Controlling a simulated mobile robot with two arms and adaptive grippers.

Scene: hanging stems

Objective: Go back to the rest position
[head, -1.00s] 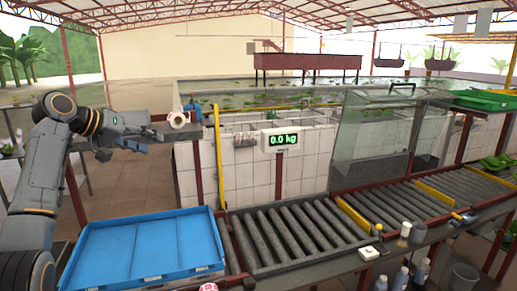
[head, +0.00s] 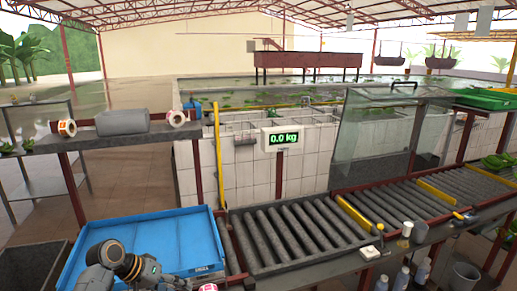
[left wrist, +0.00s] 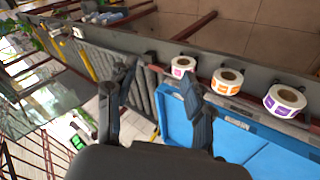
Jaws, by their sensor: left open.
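My left arm (head: 120,262) now shows low at the left of the head view, in front of the blue tray (head: 185,243). In the left wrist view my left gripper (left wrist: 157,80) has its two dark fingers spread apart with nothing between them. Beyond the fingers lie the roller conveyor (left wrist: 105,67) and the edge of the blue tray. In the head view the gripper fingers cannot be made out. My right gripper is in neither view.
Three label rolls, purple (left wrist: 183,66), orange (left wrist: 227,81) and purple (left wrist: 286,100), stand beside the tray. A scale display (head: 282,139) reads 0.0 kg. A dark bin (head: 30,268) stands at lower left.

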